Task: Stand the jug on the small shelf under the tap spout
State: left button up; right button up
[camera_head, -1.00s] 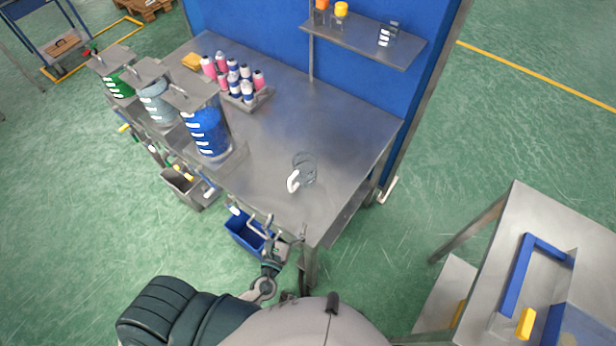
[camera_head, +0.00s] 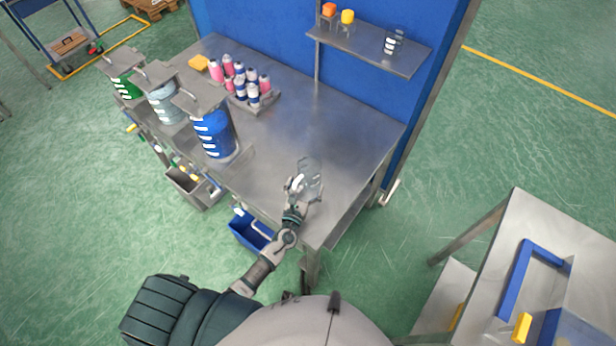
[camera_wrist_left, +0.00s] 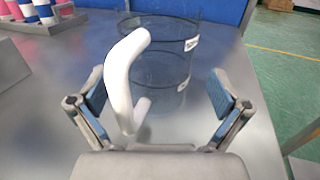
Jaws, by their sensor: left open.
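The clear jug (camera_head: 311,172) with a white handle stands upright on the steel table near its front right part. In the left wrist view the jug (camera_wrist_left: 172,65) is straight ahead, its white handle (camera_wrist_left: 122,85) facing me. My left gripper (camera_head: 299,186) is at the handle; in the left wrist view its open fingers (camera_wrist_left: 155,95) stand on either side of the handle, with gaps. Three dispensers stand along the table's left edge, with blue (camera_head: 213,135), pale and green contents. Their tap spouts and any small shelf under them are too small to tell clearly. My right gripper is not in view.
A tray of pink, white and blue bottles (camera_head: 240,82) stands at the back of the table. A blue bin (camera_head: 250,232) and a grey bin (camera_head: 190,187) hang at the front edge. The table between jug and dispensers is clear.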

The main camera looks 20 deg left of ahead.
pick_arm(q)
jog(key=shift+w+a+f, duration=0.1)
jog(key=shift+w+a, duration=0.05)
jog(key=shift+w, duration=0.4)
jog(key=shift+w+a+f, duration=0.1)
jog(key=shift+w+a, duration=0.05)
jog(key=shift+w, duration=0.35)
jog(key=shift+s+d+r, duration=0.1)
jog(key=shift+d+r, duration=0.05)
jog(key=shift+d, duration=0.15)
jog(key=c, duration=1.3)
grip_shut()
jog(key=shift+a, duration=0.1)
